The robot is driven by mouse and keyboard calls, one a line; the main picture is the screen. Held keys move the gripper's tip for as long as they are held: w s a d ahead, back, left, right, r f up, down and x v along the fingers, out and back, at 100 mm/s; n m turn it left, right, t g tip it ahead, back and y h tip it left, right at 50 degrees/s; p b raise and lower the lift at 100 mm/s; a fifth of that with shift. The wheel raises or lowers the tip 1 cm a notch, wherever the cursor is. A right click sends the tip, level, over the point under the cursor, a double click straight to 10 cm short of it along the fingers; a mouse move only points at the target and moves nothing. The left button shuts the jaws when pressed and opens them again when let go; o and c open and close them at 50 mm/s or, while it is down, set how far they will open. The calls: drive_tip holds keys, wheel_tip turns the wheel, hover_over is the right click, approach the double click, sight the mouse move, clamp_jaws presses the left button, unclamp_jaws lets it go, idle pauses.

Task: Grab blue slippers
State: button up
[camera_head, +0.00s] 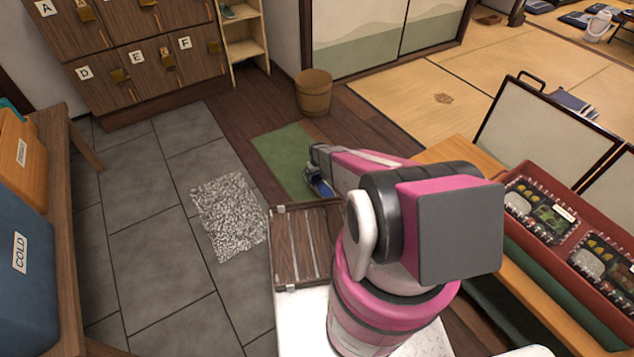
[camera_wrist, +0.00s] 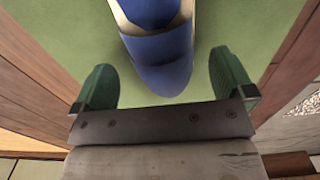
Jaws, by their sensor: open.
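A blue slipper (camera_wrist: 158,62) with a pale inner edge lies on the green mat (camera_wrist: 220,25) in the wrist view. Its rounded toe points toward my gripper (camera_wrist: 165,84). My gripper is open, with one green fingertip on each side of the toe and green mat showing between each fingertip and the slipper. The head view shows a little of the blue slipper (camera_head: 322,188) by the end of my arm, on the green mat (camera_head: 275,155). My arm hides the rest there. I cannot make out a second slipper of the pair.
A wooden bucket (camera_head: 313,94) stands behind the mat. A slatted wooden board (camera_head: 306,245) lies in front, and a speckled grey mat (camera_head: 230,213) lies left on the tiles. A red tray (camera_head: 566,195) with bento boxes is right. Lockers (camera_head: 140,50) stand at the back left.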

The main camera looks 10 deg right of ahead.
sight(317, 180)
drive_tip(key=shift+s+d+f, duration=0.15)
drive_tip(key=shift+f, duration=2.6)
drive_tip(key=shift+c, duration=0.3)
drive_tip(key=c, duration=0.6)
